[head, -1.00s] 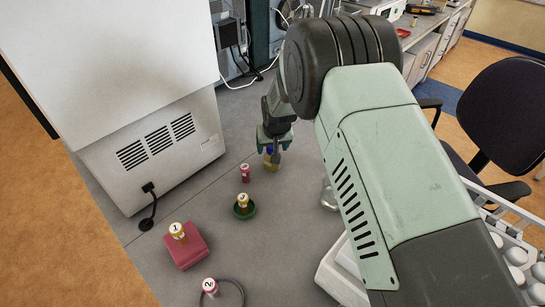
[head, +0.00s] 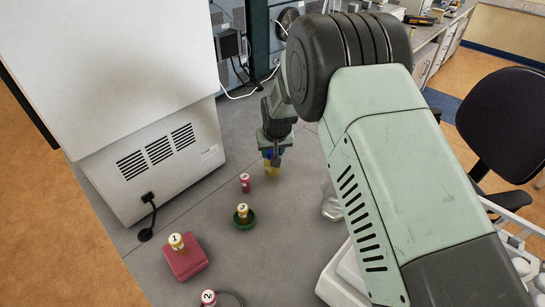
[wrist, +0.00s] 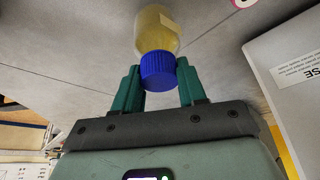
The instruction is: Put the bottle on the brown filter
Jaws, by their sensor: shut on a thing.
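The bottle (wrist: 158,28) has a clear body with yellowish contents and a blue cap (wrist: 158,70). My gripper (wrist: 160,78) is shut on the blue cap, one green finger on each side. In the head view, the bottle's yellow lower part (head: 271,169) shows just below my gripper (head: 271,152), and the upper part is mostly covered. I cannot tell whether its base touches the bench. I cannot pick out a brown filter in either view.
A pink vial (head: 245,182) stands close to the bottle. A yellow vial (head: 242,211) stands in a green dish (head: 250,221). Another yellow vial (head: 176,241) stands on a red block (head: 188,264). A pink vial (head: 208,298) is at the bottom. A white machine (head: 150,150) stands left.

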